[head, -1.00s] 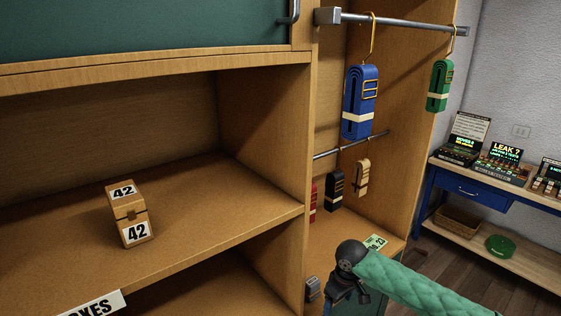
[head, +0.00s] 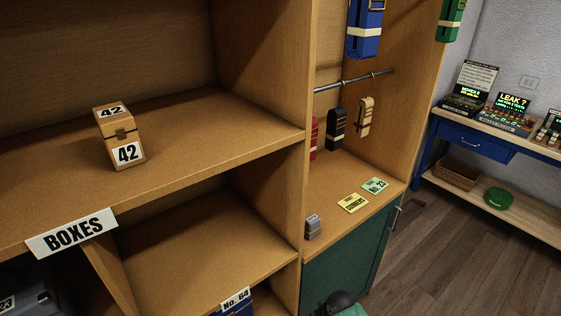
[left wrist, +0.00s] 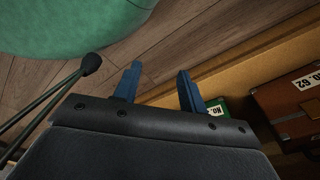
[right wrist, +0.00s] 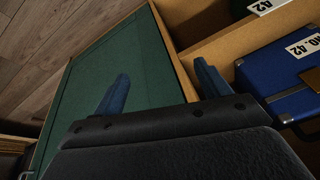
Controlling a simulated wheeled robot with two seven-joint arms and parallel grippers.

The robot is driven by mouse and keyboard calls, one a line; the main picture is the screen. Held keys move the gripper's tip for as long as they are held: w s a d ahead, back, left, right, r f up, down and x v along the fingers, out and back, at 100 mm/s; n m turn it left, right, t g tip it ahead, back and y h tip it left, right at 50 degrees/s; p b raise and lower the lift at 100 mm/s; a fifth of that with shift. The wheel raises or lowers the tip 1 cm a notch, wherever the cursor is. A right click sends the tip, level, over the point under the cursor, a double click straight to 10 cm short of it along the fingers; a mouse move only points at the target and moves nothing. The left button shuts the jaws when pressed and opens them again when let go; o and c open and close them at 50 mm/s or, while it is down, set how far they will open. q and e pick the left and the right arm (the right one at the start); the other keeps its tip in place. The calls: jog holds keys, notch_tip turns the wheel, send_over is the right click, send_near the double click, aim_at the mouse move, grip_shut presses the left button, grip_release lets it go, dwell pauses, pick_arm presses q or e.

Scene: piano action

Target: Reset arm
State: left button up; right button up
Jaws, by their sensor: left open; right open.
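My left gripper (left wrist: 158,85) is open and empty in the left wrist view, above the wood floor beside a wooden shelf edge. My right gripper (right wrist: 160,85) is open and empty in the right wrist view, in front of a green cabinet door (right wrist: 105,90) and a shelf edge. Neither gripper's fingers show in the head view. Only a dark joint and a bit of green sleeve of my right arm show at its bottom edge.
A box marked 42 (head: 121,142) sits on the shelf above the BOXES label (head: 72,233). Belts hang in the right bay, including a blue one (head: 365,30). A blue case (right wrist: 280,80) and a brown case (left wrist: 290,105) lie near the grippers. A blue desk (head: 470,145) stands right.

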pick_arm(q)
jog(key=w+d+r+b, duration=0.2)
jog(key=w+r+b, duration=0.2)
jog(key=w, duration=0.3)
jog(key=shift+d+b, duration=0.15)
jog(key=shift+b, duration=0.6)
pick_arm(e)
jog(key=s+d+f+m+h, duration=0.1)
jog(key=s+d+f, duration=0.1)
jog(key=s+f, duration=1.3)
jog(key=s+d+f+m+g+h, duration=0.1)
jog(key=s+d+f, duration=0.2)
jog(key=s+f, duration=1.3)
jog(key=s, duration=0.3)
jog(key=shift+d, duration=0.3)
pick_arm(q)
jog(key=shift+w+r, duration=0.1)
